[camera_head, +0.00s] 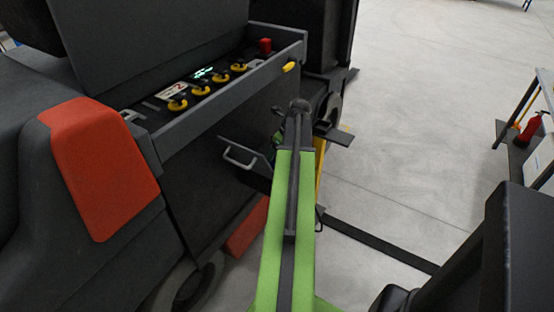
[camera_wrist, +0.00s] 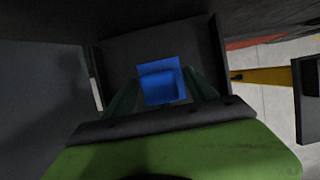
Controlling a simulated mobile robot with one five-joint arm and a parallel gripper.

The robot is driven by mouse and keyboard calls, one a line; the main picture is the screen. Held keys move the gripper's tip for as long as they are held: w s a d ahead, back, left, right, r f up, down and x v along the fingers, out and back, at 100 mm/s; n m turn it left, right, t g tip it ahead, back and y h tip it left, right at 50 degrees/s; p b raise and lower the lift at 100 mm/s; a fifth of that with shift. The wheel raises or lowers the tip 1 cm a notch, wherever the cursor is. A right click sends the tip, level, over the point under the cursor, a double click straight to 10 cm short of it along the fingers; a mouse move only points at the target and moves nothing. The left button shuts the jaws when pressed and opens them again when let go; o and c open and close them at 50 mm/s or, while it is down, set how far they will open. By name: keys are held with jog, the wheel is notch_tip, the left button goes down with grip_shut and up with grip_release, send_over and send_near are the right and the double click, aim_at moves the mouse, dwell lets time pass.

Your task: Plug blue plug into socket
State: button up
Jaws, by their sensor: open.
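A blue block-like part (camera_wrist: 160,84), which looks like the blue plug, shows in the middle of the wrist view in front of a dark box-like recess or panel (camera_wrist: 118,60). My gripper (camera_wrist: 160,78) is open, with one dark greenish finger on each side of the blue part. I cannot tell whether the fingers touch it. A socket cannot be made out clearly in either view. In the head view my green arm reaches forward beside the dark machine; the fingers and the blue part are hidden there.
The dark machine (camera_head: 215,150) fills the left, with a control panel of yellow knobs (camera_head: 198,88) and a red button (camera_head: 265,45). A metal handle (camera_head: 238,158) juts out near my arm. A fire extinguisher (camera_head: 531,128) stands by the right table. Open floor (camera_head: 430,130) lies between.

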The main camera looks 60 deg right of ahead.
jog(key=shift+r, duration=0.1)
grip_shut()
jog(key=r+p, duration=0.1)
jog(key=p, duration=0.1)
jog(key=r+p, duration=0.2)
jog(key=d+r+p, duration=0.1)
jog(key=r, duration=0.1)
jog(key=shift+s+r+p, duration=0.2)
jog(key=shift+s+p, duration=0.05)
jog(key=shift+p, duration=0.15)
jog(key=s+d+r+p, duration=0.5)
jog(key=s+d, duration=0.1)
jog(key=d, duration=0.2)
jog(key=shift+s+r+p, duration=0.3)
jog(key=shift+s, duration=0.05)
jog(key=shift+d, duration=0.1)
